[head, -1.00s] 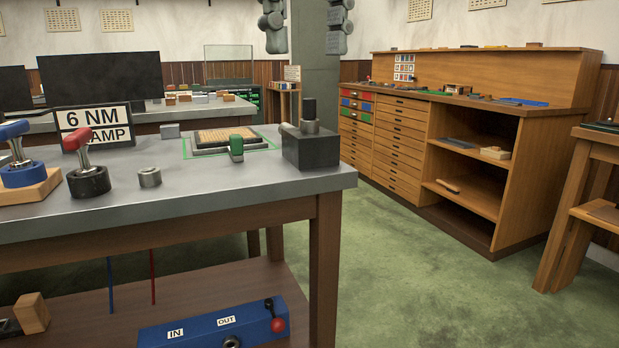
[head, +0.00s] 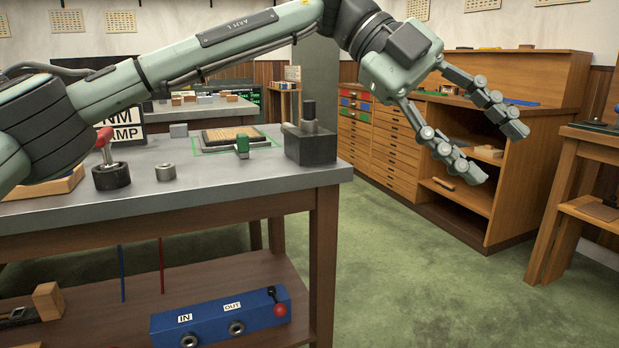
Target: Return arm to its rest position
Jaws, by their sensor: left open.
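My left arm (head: 235,45) comes in from the left in the head view and stretches across the picture above the grey-topped workbench (head: 250,185). My left gripper (head: 488,155) hangs at the upper right, past the bench's right end. Its two jointed fingers are spread apart, with nothing between them. It is over the gap in front of the wooden drawer cabinet (head: 372,150) and hides part of the cabinet's shelves. The arm hides the left part of the bench and much of the 6 NM clamp sign (head: 124,114). My right gripper is not in view.
A blue IN/OUT box (head: 215,315) is on the lower shelf. Green floor (head: 430,290) lies clear at right.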

